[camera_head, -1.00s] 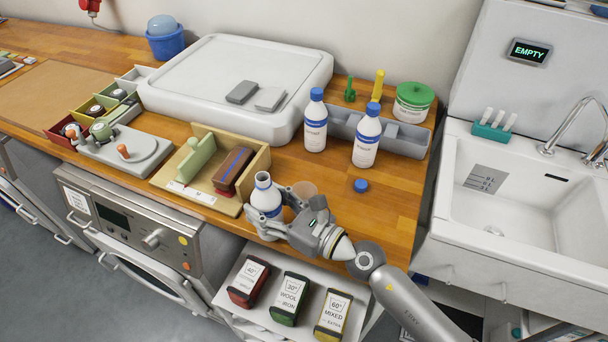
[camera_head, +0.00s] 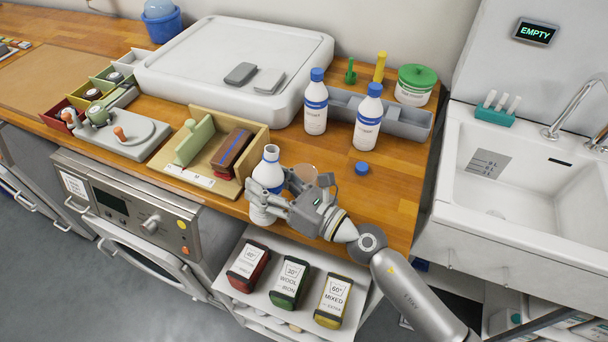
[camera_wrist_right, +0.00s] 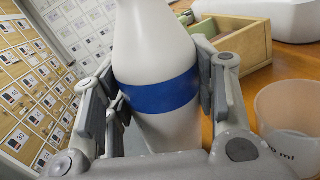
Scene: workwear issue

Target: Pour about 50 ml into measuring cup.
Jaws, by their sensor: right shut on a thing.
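My right gripper (camera_head: 277,200) is shut around an uncapped white bottle with a blue band (camera_head: 268,172). The bottle stands about upright at the front edge of the wooden counter; I cannot tell whether its base touches the wood. The bottle (camera_wrist_right: 155,60) fills the middle of the right wrist view between the fingers. The measuring cup (camera_wrist_right: 288,112) is clear, with "ml" lettering, and stands beside the bottle. In the head view the cup (camera_head: 305,172) is partly hidden behind my gripper. A blue cap (camera_head: 362,168) lies on the counter to the right. My left gripper is not in view.
Two capped white bottles (camera_head: 316,105) (camera_head: 367,120) stand behind, by a grey tray (camera_head: 405,125). The sink (camera_head: 530,190) is at right. Bare counter (camera_head: 390,185) lies right of the gripper.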

